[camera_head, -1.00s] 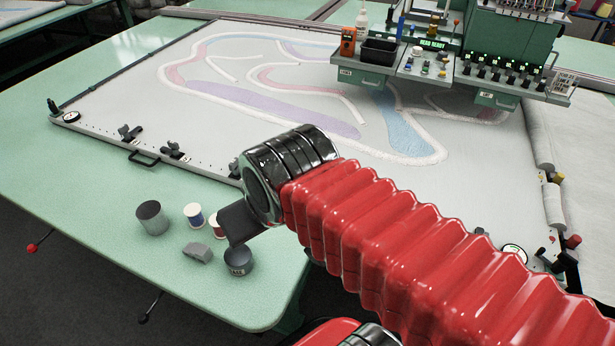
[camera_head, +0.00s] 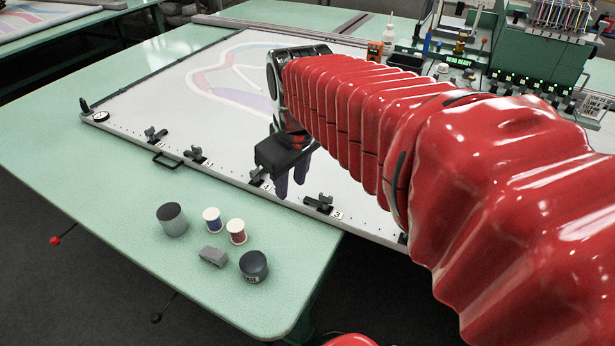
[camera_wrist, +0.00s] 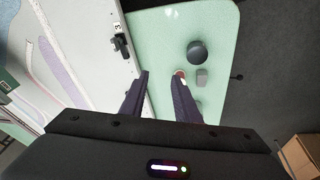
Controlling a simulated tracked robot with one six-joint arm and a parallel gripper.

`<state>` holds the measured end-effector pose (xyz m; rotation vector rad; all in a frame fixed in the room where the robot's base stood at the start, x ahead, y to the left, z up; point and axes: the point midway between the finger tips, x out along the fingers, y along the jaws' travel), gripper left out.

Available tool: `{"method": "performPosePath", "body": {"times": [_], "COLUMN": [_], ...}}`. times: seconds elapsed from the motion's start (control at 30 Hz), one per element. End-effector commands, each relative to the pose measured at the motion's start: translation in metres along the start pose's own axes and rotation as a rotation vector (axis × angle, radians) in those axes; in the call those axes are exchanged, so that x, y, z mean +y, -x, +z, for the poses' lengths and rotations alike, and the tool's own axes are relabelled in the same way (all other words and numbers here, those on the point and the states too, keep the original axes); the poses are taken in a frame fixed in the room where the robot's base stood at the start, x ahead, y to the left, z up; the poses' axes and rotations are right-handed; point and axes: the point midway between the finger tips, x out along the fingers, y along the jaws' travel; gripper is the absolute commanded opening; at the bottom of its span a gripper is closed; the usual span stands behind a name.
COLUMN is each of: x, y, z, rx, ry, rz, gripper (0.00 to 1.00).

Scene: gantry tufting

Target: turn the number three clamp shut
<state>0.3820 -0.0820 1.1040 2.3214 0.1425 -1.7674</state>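The number three clamp (camera_head: 319,203) is a small black clamp on the near rail of the pale frame, beside a white label marked 3. It also shows in the wrist view (camera_wrist: 121,45), up and left of my fingers. Whether its lever is open or shut is too small to tell. My gripper (camera_head: 291,182) hangs over the frame's near edge, to the left of this clamp in the head view, with its fingers pointing down. In the wrist view my two fingers (camera_wrist: 160,75) are apart with nothing between them. Another clamp (camera_head: 259,177) is partly hidden behind my gripper.
Two more clamps (camera_head: 195,155) and a black handle (camera_head: 167,160) are farther left along the rail. A grey can, two thread spools (camera_head: 237,231), a grey block (camera_head: 213,256) and a dark tub (camera_head: 253,266) stand on the green table. The tufting head (camera_head: 540,60) is at the back right.

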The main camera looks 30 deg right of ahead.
Motion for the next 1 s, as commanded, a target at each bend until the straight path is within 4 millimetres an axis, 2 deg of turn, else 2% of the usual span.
{"method": "performPosePath", "body": {"times": [0.33, 0.7, 0.83, 1.0], "x": [0.071, 0.145, 0.158, 0.162], "y": [-0.029, -0.072, -0.08, -0.082], "z": [-0.026, -0.033, -0.032, -0.032], "rx": [-0.125, -0.221, -0.233, -0.237], "ry": [0.134, 0.268, 0.293, 0.303], "rz": [-0.046, -0.132, -0.149, -0.156], "gripper": [0.29, 0.29, 0.29, 0.29]}}
